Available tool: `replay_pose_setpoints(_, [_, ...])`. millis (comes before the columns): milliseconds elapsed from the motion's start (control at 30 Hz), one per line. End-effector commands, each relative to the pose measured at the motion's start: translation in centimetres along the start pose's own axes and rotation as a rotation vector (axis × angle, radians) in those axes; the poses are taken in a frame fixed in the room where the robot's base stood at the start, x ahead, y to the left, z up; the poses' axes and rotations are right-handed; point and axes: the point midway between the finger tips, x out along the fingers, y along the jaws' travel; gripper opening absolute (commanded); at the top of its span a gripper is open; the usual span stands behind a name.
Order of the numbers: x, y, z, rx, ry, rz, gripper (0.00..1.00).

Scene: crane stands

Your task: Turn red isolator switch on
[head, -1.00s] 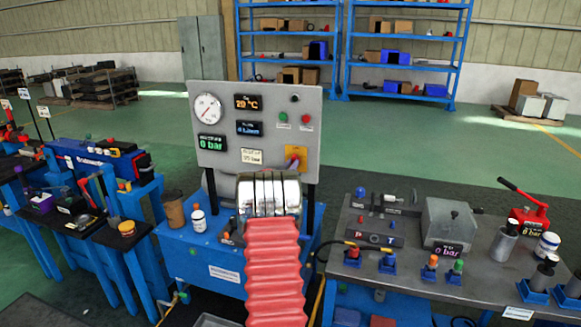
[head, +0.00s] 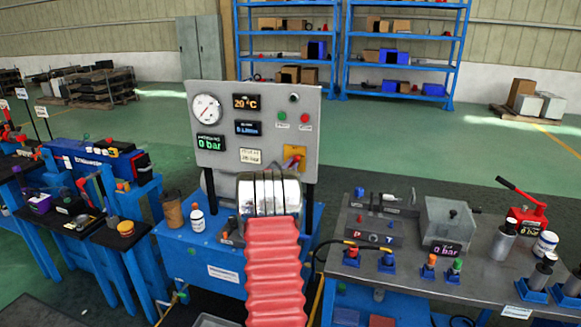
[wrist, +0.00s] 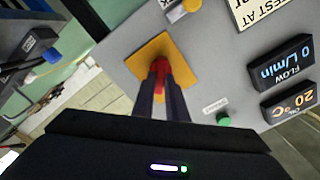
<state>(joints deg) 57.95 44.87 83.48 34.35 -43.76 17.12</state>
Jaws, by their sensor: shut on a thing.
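The red isolator switch (wrist: 159,65) sits on a square yellow plate (wrist: 145,50) on the grey panel in the wrist view. My gripper (wrist: 162,76) reaches to the plate with its two dark fingers shut on the red handle, one on each side. The fingers hide part of the handle. In the head view the yellow plate (head: 299,151) shows at the panel's lower right. There my own arm hides most of the gripper, and the handle's angle is hard to read.
The grey panel (head: 227,165) carries a round gauge (head: 206,108), several displays and green and red buttons. A green button (wrist: 223,118) is close to my fingers. A bench with fittings (head: 480,265) stands at right. Bottles and a jar are on the blue cabinet below the panel.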

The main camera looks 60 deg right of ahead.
Motion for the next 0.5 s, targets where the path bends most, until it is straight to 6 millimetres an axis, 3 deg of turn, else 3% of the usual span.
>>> replay_pose_setpoints(500, [0.13,0.65,-0.25,0.490,0.007,0.002,0.00])
